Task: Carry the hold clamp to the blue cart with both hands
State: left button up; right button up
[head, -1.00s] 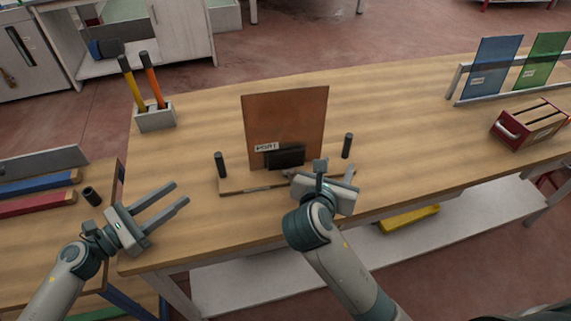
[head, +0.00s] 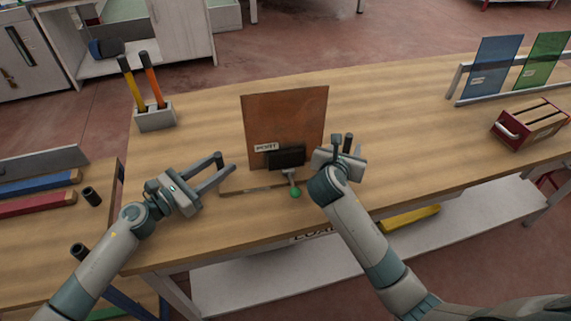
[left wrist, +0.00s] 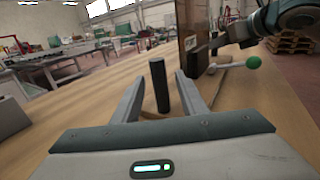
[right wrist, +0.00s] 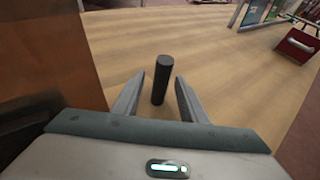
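The hold clamp stands on the bench in the head view. It has a flat wooden base (head: 240,190), an upright brown plate (head: 284,120), a black clamp pad (head: 286,159) and a lever with a green ball (head: 295,193). My left gripper (head: 225,166) is open at its left end; in the left wrist view a black post (left wrist: 159,85) stands between the spread fingers with gaps. My right gripper (head: 346,148) is open at its right end; in the right wrist view the other black post (right wrist: 161,80) stands between its fingers. The left post is hidden in the head view.
A wooden-topped stand with blue legs (head: 128,303) is at lower left, perhaps the blue cart. A tool holder (head: 155,119) is at back left. A red box (head: 531,122) and a rack with blue (head: 492,68) and green panels are at right. The bench between is clear.

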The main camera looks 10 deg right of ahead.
aim_at(349, 135)
pick_arm(q)
jog(key=shift+w+d, duration=0.15)
jog(key=shift+d, duration=0.1)
pick_arm(e)
jog(key=shift+w+d+f, duration=0.1)
jog(key=shift+w+d, duration=0.05)
jog(key=shift+w, duration=0.05)
pick_arm(q)
grip_shut()
pick_arm(e)
grip_shut()
pick_arm(q)
jog(key=shift+w+r, duration=0.1)
jog(key=shift+r, duration=0.15)
pick_arm(e)
jog(key=shift+w+r, duration=0.1)
jog(key=shift+r, duration=0.1)
